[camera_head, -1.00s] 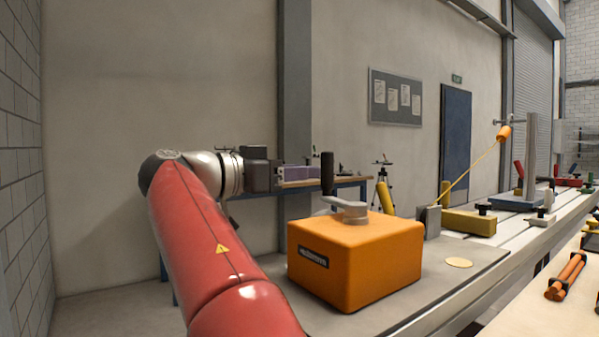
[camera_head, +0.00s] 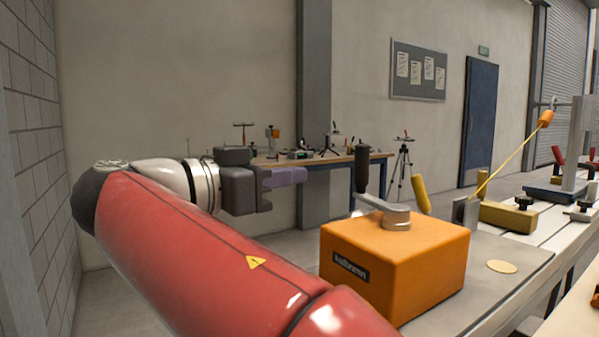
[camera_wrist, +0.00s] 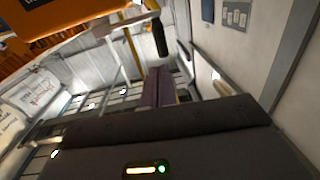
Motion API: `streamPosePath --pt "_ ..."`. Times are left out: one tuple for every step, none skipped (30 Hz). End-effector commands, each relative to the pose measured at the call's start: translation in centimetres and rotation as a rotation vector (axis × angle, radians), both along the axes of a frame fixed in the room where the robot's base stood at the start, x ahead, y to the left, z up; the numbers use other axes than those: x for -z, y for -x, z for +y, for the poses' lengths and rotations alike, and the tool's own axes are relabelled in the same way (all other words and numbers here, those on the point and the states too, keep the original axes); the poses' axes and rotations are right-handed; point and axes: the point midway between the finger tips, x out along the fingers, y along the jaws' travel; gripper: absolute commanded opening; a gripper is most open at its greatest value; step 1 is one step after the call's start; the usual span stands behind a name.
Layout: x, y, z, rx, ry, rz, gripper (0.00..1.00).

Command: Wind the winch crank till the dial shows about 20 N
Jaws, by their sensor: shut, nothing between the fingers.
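The winch is an orange box (camera_head: 395,262) on the near end of the grey bench. Its grey crank arm (camera_head: 392,211) lies on top, with a black upright handle (camera_head: 362,168) at the arm's left end. My gripper (camera_head: 303,175) is left of the handle in the head view, its purple fingers shut and empty, apart from the handle. In the wrist view the purple fingers (camera_wrist: 155,88) point toward the black handle (camera_wrist: 160,38), and part of the orange box (camera_wrist: 60,18) shows at upper left. I can make out no readable dial in either view.
A yellow line (camera_head: 510,168) runs from near a grey plate (camera_head: 465,213) behind the winch up to an orange cylinder (camera_head: 546,118). A cream disc (camera_head: 502,266) lies on the bench right of the winch. A wooden workbench (camera_head: 340,160) with tools stands behind my gripper.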

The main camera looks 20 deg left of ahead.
Motion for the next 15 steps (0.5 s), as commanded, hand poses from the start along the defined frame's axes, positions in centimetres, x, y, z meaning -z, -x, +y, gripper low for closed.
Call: streamPosePath --pt "0.0 -1.0 -0.9 0.007 0.000 0.000 0.00" --pt "0.0 -1.5 -1.3 0.006 0.000 0.000 0.00" --pt "-0.1 -2.2 -1.9 0.007 -0.001 0.000 0.00" --pt "-0.1 -2.7 -2.2 0.006 -0.001 -0.001 0.00" --pt "-0.1 -3.2 -2.6 0.006 0.000 0.000 0.00" --pt "-0.1 -4.0 -3.1 0.006 0.001 0.001 0.00" --pt "-0.1 -4.5 -3.5 0.006 0.001 0.002 0.00" --pt "-0.1 -5.0 -3.9 0.006 0.000 0.001 0.00" --pt "-0.1 -5.6 -4.4 0.006 0.000 0.001 0.00" --pt "-0.1 -6.0 -4.7 0.005 -0.001 0.001 0.00" --pt "-0.1 -6.4 -5.0 0.005 -0.001 0.001 0.00" --pt "-0.1 -7.0 -5.3 0.004 0.000 0.000 0.00" --pt "-0.1 -7.3 -5.6 0.005 -0.001 0.001 0.00" --pt "-0.1 -7.6 -5.8 0.004 -0.001 0.001 0.00" --pt "-0.1 -8.0 -6.1 0.004 -0.001 0.001 0.00"
